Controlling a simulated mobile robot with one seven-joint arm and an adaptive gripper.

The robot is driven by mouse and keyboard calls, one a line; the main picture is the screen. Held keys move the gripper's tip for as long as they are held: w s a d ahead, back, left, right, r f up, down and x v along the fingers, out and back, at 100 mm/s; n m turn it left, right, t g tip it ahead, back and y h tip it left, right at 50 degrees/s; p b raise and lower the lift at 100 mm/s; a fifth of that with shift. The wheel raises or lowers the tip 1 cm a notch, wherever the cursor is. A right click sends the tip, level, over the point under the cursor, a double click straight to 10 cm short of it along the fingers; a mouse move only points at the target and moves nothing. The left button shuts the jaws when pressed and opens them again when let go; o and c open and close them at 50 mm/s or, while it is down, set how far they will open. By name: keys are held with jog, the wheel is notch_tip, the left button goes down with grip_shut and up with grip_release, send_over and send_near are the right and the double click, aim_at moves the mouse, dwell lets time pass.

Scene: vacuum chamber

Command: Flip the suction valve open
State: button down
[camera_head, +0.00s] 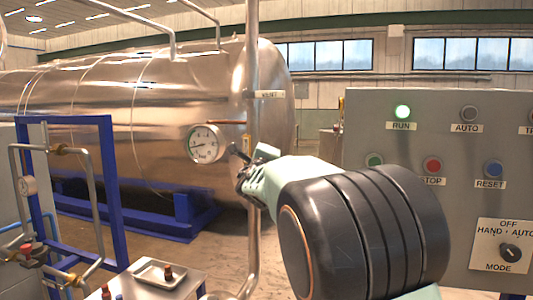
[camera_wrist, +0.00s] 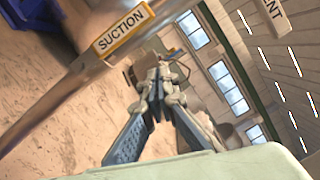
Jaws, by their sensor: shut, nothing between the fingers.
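The SUCTION label (camera_wrist: 123,35) is a pale plate with an orange edge on a metal pipe (camera_wrist: 55,100) in the wrist view. The upright pipe (camera_head: 252,60) stands before the tank in the head view. My gripper (camera_head: 243,178) is beside this pipe at mid-height, shut and empty. In the wrist view my gripper (camera_wrist: 158,78) points away from the camera, with the labelled pipe to its left. A small dark lever-like part (camera_head: 236,150) shows just above the fingers in the head view; I cannot tell whether it is the suction valve's handle.
A round gauge (camera_head: 205,143) is left of the pipe. A VENT label (camera_wrist: 273,15) is at the wrist view's upper right. A large steel tank (camera_head: 100,100) stands behind. A grey control panel (camera_head: 440,200) is at right, a blue frame (camera_head: 110,200) at left.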

jog(key=s+a, duration=0.1)
jog(key=s, duration=0.7)
jog(key=shift+a+b, duration=0.3)
jog(key=shift+b, duration=0.15)
jog(key=shift+f, duration=0.1)
